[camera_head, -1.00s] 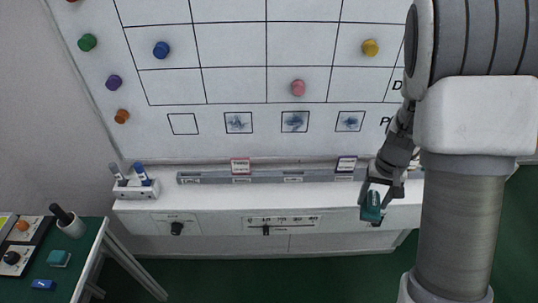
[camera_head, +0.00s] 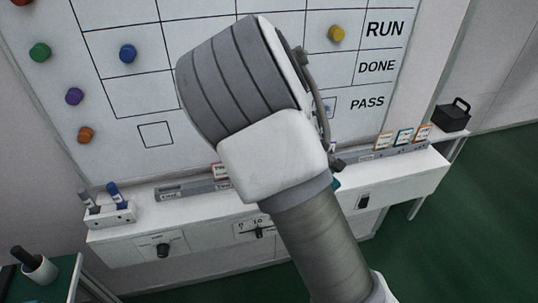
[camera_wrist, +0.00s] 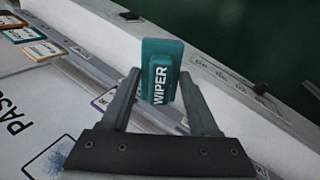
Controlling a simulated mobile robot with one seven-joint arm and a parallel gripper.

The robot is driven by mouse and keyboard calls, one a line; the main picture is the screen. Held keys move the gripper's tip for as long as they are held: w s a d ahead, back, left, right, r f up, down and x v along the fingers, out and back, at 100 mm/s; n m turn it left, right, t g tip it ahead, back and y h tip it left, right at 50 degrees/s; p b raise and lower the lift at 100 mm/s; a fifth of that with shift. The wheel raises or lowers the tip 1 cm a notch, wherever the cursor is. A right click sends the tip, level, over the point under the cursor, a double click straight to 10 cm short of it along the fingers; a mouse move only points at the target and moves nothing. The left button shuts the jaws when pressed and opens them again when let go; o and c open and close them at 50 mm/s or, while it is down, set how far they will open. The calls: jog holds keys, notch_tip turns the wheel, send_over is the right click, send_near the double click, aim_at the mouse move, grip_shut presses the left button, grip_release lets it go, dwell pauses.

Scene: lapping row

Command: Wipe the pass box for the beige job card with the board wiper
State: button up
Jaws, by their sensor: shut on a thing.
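The teal board wiper (camera_wrist: 161,72), lettered WIPER, is held between the fingertips of my gripper (camera_wrist: 160,85). In the head view, only a teal sliver of the wiper (camera_head: 337,183) shows beside my arm. A pass box with a blue smudge (camera_wrist: 47,158) is at the lower left of the wrist view, beside the word PASS. The wiper is apart from that box, over the tray side. A tan-edged job card (camera_wrist: 43,50) stands in the rail; I cannot tell whether it is the beige one. My arm hides most of the pass row in the head view.
An empty, clean pass box (camera_head: 156,134) is at the left of the board. A purple-edged card (camera_wrist: 104,101) sits near my left finger. A pen holder (camera_head: 110,214) stands on the ledge's left end. A black box (camera_head: 452,115) stands at the right.

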jog(key=shift+w+a+f+n+t+b, duration=0.25)
jog(key=shift+w+a+n+t+b, duration=0.15)
jog(key=shift+n+t, duration=0.15)
jog(key=w+a+r+n+t+y+b, duration=0.1)
jog(key=a+r+n+t+y+b, duration=0.75)
jog(key=a+n+t+b, duration=0.4)
jog(key=w+a+t+p, duration=0.1)
jog(key=w+a, duration=0.1)
jog(key=w, duration=0.4)
jog(key=shift+a+n+p, duration=0.25)
jog(key=shift+n+p, duration=0.05)
jog(key=shift+y+x, duration=0.25)
jog(key=shift+x, duration=0.65)
jog(key=w+d+b, duration=0.2)
jog(key=d+b, duration=0.2)
jog(key=d, duration=0.3)
dwell(0.6)
